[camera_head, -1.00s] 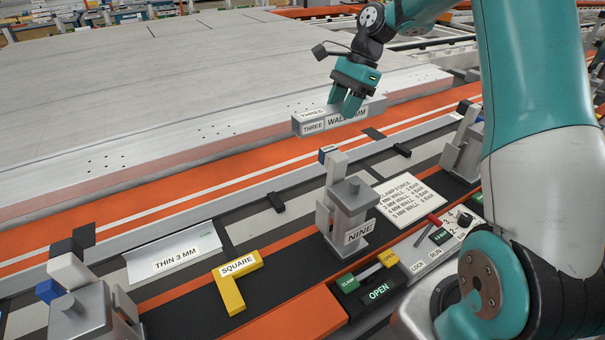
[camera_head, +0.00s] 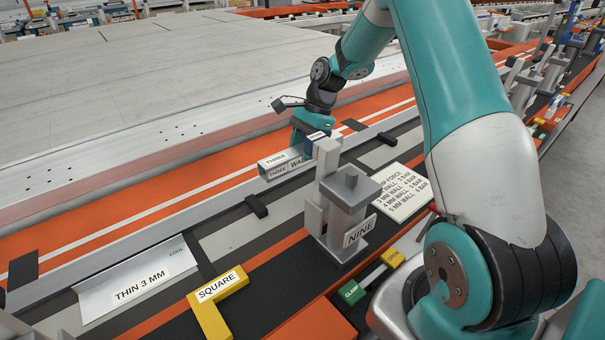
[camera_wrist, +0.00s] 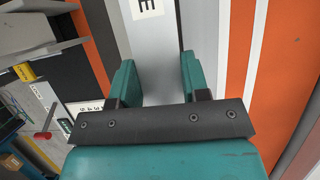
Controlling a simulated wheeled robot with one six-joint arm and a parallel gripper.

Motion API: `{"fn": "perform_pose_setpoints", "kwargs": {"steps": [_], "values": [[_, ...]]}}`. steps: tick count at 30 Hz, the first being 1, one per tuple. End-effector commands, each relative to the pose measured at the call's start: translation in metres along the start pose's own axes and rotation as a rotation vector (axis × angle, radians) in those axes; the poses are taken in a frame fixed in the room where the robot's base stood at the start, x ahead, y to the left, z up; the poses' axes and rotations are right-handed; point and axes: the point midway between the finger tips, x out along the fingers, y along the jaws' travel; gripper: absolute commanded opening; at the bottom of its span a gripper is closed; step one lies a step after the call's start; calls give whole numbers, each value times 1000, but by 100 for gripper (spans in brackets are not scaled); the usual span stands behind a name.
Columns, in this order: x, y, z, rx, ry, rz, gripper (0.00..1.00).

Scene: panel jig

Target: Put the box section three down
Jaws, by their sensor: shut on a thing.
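Box section three (camera_head: 285,163) is a grey metal bar labelled THREE and WALL. My gripper (camera_head: 310,138) is shut on it from above. It lies along the jig, low over the grey rail by the dark bed, just behind clamp nine (camera_head: 345,215). The clamp hides its right part, and I cannot tell whether it touches the surface beneath. In the wrist view the bar (camera_wrist: 155,45) runs between both green fingers (camera_wrist: 157,78), with part of its white label showing at the top.
A thin 3 mm sheet (camera_head: 135,285) and a yellow square (camera_head: 218,300) lie front left. A clamp force card (camera_head: 400,190) lies right of the clamp.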

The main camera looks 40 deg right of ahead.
Motion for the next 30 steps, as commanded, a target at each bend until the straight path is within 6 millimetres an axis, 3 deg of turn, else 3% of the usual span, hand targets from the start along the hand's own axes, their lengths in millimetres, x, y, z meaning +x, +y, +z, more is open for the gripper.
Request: {"fn": "perform_pose_setpoints", "kwargs": {"steps": [3,10,17,28,29,30], "values": [[20,0,-9,0,0,1,10],[36,0,-16,0,0,0,10],[66,0,-29,0,0,1,10],[71,0,-31,-1,1,-1,10],[70,0,-31,-1,1,-1,49],[70,0,-31,-1,1,-1,58]]}}
